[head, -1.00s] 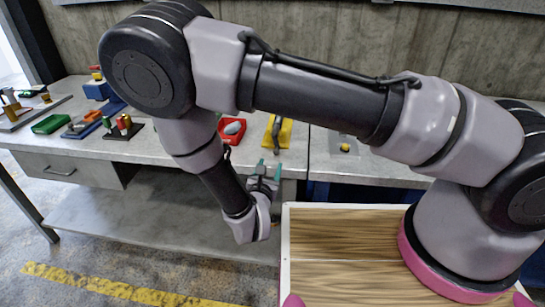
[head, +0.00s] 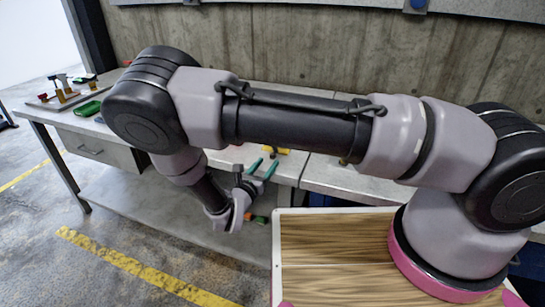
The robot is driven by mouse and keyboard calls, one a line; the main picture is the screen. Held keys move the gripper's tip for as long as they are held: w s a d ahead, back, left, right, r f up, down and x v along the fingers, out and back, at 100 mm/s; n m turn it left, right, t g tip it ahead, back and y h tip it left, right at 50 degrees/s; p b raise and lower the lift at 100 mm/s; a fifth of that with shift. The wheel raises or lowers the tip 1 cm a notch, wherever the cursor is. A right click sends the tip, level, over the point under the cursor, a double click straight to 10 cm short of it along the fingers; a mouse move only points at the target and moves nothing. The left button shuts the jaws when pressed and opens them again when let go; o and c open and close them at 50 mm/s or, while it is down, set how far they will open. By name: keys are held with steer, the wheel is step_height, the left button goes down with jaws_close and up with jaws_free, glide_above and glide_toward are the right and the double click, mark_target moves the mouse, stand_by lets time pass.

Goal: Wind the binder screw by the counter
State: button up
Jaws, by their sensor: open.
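My gripper (head: 263,169) is open, its two teal fingers pointing up and apart, with nothing seen between them. It is in front of the near edge of the counter (head: 310,172). I cannot pick out the binder screw for certain. A flat board (head: 60,101) at the counter's far left end carries several brass-coloured posts, some with red or dark tops, but they are too small to identify. My gripper is well to the right of this board. My arm hides much of the middle of the counter top.
A green box (head: 88,108) lies near the board. A yellow object (head: 277,151) shows partly behind my gripper. A drawer (head: 95,149) hangs under the counter's left part. The floor (head: 75,215) at left is clear.

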steer(key=shift+x, duration=2.8)
jaws_close()
steer(key=shift+w+a+f+m, duration=0.1)
steer(key=shift+a+m, duration=0.2)
steer(key=shift+m, duration=0.5)
steer(key=shift+w+a+m, duration=0.1)
steer(key=shift+a+m, duration=0.15)
steer(key=shift+m, duration=0.55)
